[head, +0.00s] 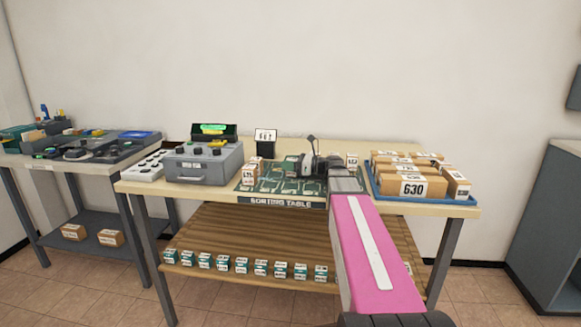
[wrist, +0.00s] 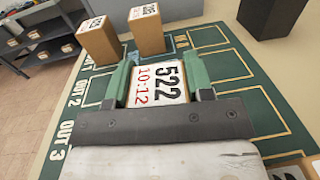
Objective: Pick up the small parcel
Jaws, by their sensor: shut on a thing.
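A small parcel (wrist: 165,86) with a white label reading "522" and "10:12" in red sits between the green fingers of my gripper (wrist: 158,70) in the wrist view. The fingers are shut on its two sides. It is over the green sorting mat (wrist: 222,70); I cannot tell whether it touches the mat. In the head view my arm reaches across the sorting table (head: 150,187) to the mat (head: 262,184), and the held parcel is hidden there.
Two other small parcels (wrist: 98,42) (wrist: 148,32) stand just beyond my gripper. A dark block (wrist: 272,18) is at the upper right. In the head view, a blue tray (head: 460,201) of parcels is on the right and a grey control box (head: 203,165) on the left.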

